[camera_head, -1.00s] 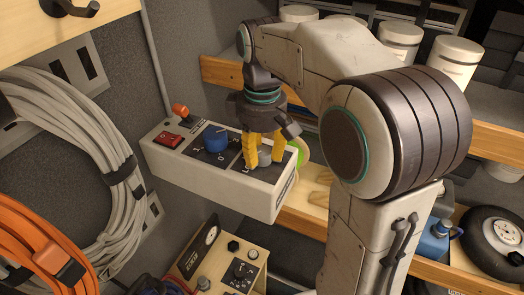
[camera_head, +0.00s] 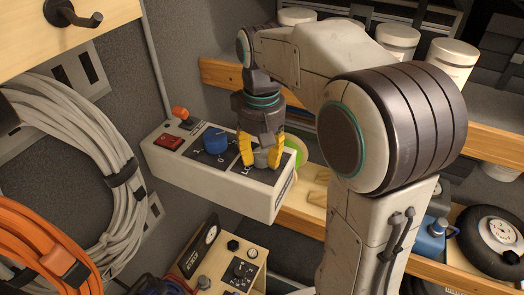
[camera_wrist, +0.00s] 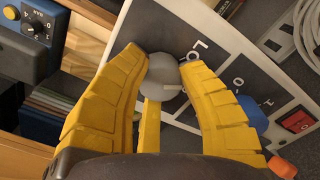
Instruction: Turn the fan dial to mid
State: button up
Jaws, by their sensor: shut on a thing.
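The grey round dial (camera_head: 266,159) sits at the right end of the top panel of a pale control box (camera_head: 235,197). The panel lettering beside it starts with "LO"; the rest is covered. My gripper (camera_head: 261,152) points down over the panel, its yellow fingers closed around the dial. In the wrist view the grey dial (camera_wrist: 166,78) shows between my fingertips (camera_wrist: 162,60), with a raised ridge across its face. I cannot tell exactly which mark the ridge points to.
A blue knob (camera_head: 215,139), a red rocker switch (camera_head: 167,142) and an orange-tipped lever (camera_head: 181,113) are on the same box, left of the dial. Cable coils (camera_head: 92,170) hang on the left wall. A wooden shelf edge (camera_head: 315,205) lies behind and right of the box.

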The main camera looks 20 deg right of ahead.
jog(key=m+p, duration=0.1)
jog(key=m, duration=0.4)
jog(key=shift+m, duration=0.4)
dwell(0.4)
jog(key=o, duration=1)
jog(key=shift+w+d+f, duration=0.1)
jog(key=shift+w, duration=0.1)
jog(key=shift+o, duration=1)
jog(key=shift+s, duration=0.1)
jog(key=shift+r, duration=0.2)
notch_tip(320, 180, up, 12)
jog(key=shift+f, duration=0.15)
